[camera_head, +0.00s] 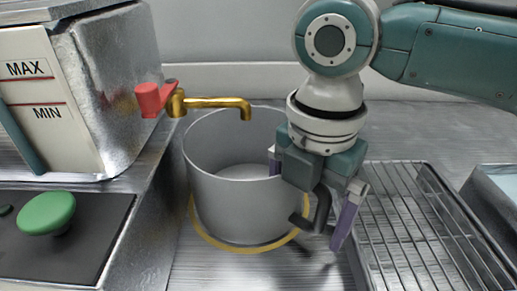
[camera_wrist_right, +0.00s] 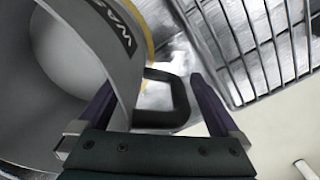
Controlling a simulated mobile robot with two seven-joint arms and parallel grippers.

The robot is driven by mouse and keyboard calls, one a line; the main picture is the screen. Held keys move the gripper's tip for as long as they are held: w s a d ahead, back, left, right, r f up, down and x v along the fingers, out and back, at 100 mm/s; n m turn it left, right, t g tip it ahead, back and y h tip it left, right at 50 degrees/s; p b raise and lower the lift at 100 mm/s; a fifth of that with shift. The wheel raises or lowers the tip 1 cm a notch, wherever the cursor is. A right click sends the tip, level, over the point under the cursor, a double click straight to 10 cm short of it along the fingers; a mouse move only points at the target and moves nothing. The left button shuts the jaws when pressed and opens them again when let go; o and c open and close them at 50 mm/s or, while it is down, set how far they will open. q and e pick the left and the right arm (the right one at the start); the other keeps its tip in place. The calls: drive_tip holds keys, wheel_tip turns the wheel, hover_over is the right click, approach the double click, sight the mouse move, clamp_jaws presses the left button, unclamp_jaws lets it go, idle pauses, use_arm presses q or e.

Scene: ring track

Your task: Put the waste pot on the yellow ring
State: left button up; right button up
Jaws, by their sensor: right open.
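The waste pot (camera_head: 235,205) is a large grey, open cylinder standing upright in the middle of the head view, under a brass tap. The yellow ring (camera_head: 238,248) shows around its base at the left, front and right; its back is hidden by the pot. My right gripper (camera_head: 308,198) is at the pot's right side, open, with one finger inside the rim and the other outside. In the right wrist view, the pot's wall and dark handle (camera_wrist_right: 180,100) lie between the spread fingers. My left gripper is not in view.
The brass tap (camera_head: 215,102) with a red knob reaches over the pot's rim. A metal tank (camera_head: 110,75) with MAX and MIN marks stands at the left, behind a green knob (camera_head: 47,212). A wire rack (camera_head: 420,225) lies right of the pot.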

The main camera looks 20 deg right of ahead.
wheel_tip(320, 180, up, 10)
drive_tip(key=p, duration=0.3)
drive_tip(key=shift+r, duration=0.85)
idle(0.4)
